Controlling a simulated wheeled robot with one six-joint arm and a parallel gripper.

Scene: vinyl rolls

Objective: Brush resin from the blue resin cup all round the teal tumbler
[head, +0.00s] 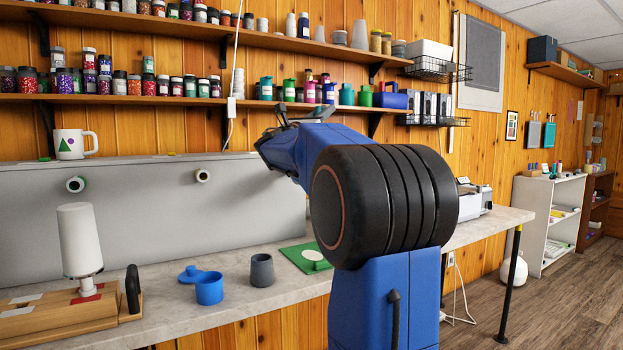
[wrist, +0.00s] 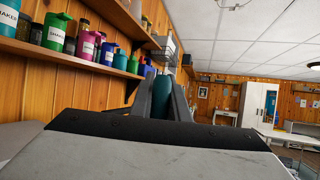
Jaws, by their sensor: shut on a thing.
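The blue resin cup (head: 209,290) stands open on the grey bench, with a flat blue piece (head: 190,274) behind it. My gripper (head: 300,114) is raised high above the bench near the shelves, well above and right of the cup. In the wrist view its two grey fingers (wrist: 162,98) are shut on a dark teal thing (wrist: 163,90). I cannot tell whether this is the tumbler or a brush handle. Its lower part is hidden. A white tumbler-shaped vessel (head: 80,240) stands tilted on a wooden stand (head: 60,322) at the left.
A grey cup (head: 262,270) and a green mat (head: 298,262) with a pale disc lie right of the blue cup. A grey panel (head: 150,205) backs the bench. Shelves with jars (head: 130,102) run close behind my arm. Bare bench (head: 190,323) shows at the front.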

